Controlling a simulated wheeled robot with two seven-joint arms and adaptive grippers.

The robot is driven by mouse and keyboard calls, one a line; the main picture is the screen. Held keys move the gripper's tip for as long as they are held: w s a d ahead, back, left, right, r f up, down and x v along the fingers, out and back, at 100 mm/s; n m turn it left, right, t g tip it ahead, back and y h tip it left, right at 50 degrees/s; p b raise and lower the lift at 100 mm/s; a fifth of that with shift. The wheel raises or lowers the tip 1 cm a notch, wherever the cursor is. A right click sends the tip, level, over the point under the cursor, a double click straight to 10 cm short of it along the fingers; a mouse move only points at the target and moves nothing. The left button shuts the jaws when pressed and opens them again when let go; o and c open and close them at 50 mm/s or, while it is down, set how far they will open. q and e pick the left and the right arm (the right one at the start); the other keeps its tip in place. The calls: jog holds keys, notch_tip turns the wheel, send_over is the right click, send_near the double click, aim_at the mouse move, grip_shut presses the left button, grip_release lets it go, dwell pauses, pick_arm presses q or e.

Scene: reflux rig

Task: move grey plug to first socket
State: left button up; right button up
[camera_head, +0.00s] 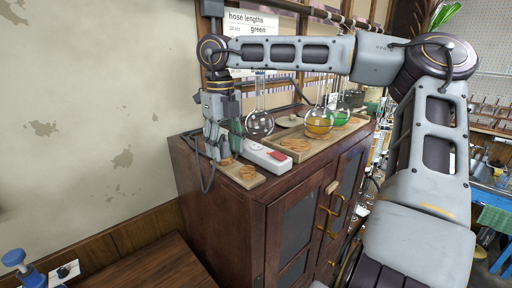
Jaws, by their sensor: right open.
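The white socket strip (265,157) with a red switch lies on top of the dark wooden cabinet, near its front edge. My right gripper (222,152) points down at the left end of the strip, over a small wooden board (243,174). It is open. A small dark grey piece (225,148) shows at its fingertips and looks like the grey plug; I cannot tell whether the fingers touch it. A dark cable (205,183) loops down the cabinet side below the gripper. The sockets are too small to tell apart. My left gripper is not in view.
A wooden tray (290,158) behind the strip bears a coiled tan hose. Flasks with orange (319,126) and green (340,117) liquid and a clear round flask (260,124) stand close by. The cabinet (245,215) front has brass handles. A wall is at left.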

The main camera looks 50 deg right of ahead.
aim_at(224, 142)
dwell(0.4)
grip_shut()
jog(key=shift+r+p, duration=2.4)
jog(key=shift+r, duration=0.6)
